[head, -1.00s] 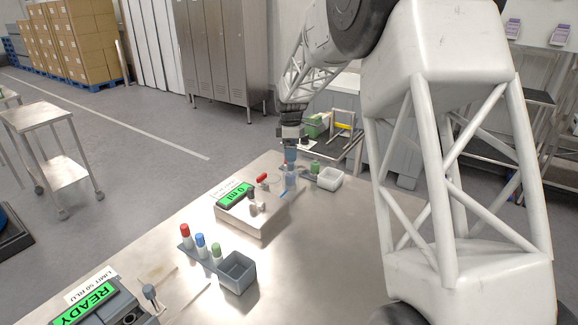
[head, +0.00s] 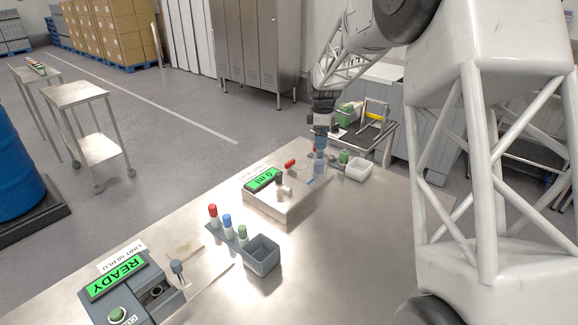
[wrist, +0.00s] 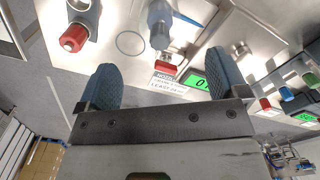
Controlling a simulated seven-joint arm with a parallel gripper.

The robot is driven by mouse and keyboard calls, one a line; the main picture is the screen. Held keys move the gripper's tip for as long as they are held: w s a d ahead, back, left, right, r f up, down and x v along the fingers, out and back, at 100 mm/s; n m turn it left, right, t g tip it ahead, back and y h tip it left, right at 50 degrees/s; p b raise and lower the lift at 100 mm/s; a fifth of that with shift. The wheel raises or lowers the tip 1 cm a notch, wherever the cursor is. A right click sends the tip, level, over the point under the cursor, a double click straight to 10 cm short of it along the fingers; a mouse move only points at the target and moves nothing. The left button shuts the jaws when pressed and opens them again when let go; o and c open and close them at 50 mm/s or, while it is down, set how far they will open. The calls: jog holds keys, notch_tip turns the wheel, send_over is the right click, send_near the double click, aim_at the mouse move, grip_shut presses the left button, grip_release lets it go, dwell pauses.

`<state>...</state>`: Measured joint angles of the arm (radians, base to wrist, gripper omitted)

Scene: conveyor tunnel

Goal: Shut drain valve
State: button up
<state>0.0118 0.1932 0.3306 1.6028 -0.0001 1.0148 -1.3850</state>
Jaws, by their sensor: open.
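In the wrist view a red part (wrist: 168,68) shows near the display (wrist: 200,82), between my fingers in the picture. Another red-ended fitting (wrist: 73,39) is at upper left there. No readable label tells which is the drain valve.
A translucent blue bottle (head: 319,167) stands below my gripper, close to it. A green-capped bottle (head: 343,157) and a white tray (head: 359,169) are to its right. Red, blue and green-capped vials in a grey holder (head: 263,256) and a "READY" device (head: 118,285) stand nearer.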

jog(key=shift+c, duration=0.3)
jog(key=c, duration=0.5)
jog(key=shift+w+a+f+m, duration=0.1)
jog(key=shift+a+m, duration=0.15)
jog(key=shift+m, duration=0.35)
jog(key=c, duration=0.4)
jog(key=m, duration=0.1)
jog(key=a+m, duration=0.1)
jog(key=m, duration=0.2)
jog(key=shift+w+a+f, duration=0.25)
jog(key=shift+a, duration=0.15)
jog(key=a+m, duration=0.2)
jog(key=m, duration=0.4)
jog(key=w+a+f+m, duration=0.1)
jog(key=a+m, duration=0.2)
jog(key=m, duration=0.4)
jog(key=w+a+f+m, duration=0.1)
jog(key=a+m, duration=0.1)
jog(key=m, duration=0.4)
jog(key=shift+a+f+m, duration=0.1)
jog(key=shift+a+m, duration=0.2)
jog(key=shift+a, duration=0.05)
